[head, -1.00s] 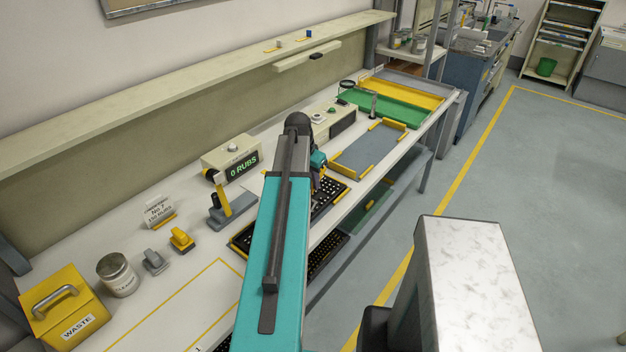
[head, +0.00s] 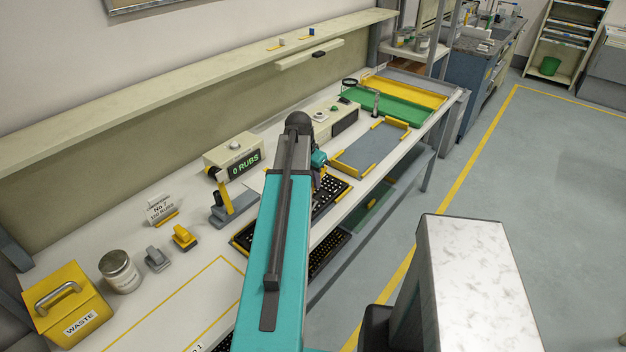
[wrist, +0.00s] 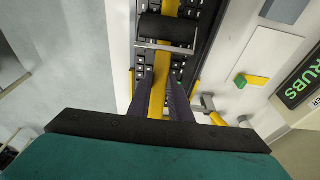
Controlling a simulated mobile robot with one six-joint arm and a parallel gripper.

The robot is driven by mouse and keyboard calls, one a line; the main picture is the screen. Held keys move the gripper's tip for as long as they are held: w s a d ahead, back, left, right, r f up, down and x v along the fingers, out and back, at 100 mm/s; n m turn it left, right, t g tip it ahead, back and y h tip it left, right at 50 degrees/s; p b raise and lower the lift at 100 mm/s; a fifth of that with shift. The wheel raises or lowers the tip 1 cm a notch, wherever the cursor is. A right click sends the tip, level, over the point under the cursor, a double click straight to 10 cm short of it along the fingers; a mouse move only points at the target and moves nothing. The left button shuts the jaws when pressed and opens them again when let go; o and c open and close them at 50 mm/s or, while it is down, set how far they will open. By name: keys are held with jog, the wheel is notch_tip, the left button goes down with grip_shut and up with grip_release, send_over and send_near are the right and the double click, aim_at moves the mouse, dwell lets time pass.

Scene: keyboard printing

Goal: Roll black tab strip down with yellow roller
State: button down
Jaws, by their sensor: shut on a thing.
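My gripper (wrist: 160,95) is shut on the yellow handle of the roller (wrist: 159,84) in the wrist view. The roller's black drum (wrist: 167,30) lies across a black keyboard (wrist: 201,42); I cannot tell whether it touches the keys. The keyboard also shows in the head view (head: 327,197), partly behind my teal arm. My arm hides the gripper and roller there. I cannot make out the black tab strip in either view.
A counter box reading "0 RUBS" (head: 233,160) stands behind the keyboard. A blue-grey tray with yellow edges (head: 370,148) lies to the right. A yellow waste bin (head: 66,308) is at far left.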

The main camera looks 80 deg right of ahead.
jog(key=shift+w+a, duration=0.4)
jog(key=shift+a, duration=0.3)
jog(key=shift+r, duration=0.1)
dwell(0.5)
jog(key=s+d+p+v, duration=0.1)
jog(key=p+v, duration=0.3)
jog(key=v, duration=0.3)
jog(key=shift+d+r+p, duration=0.3)
jog(key=shift+r+p, duration=0.1)
jog(key=shift+r, duration=0.1)
dwell(0.5)
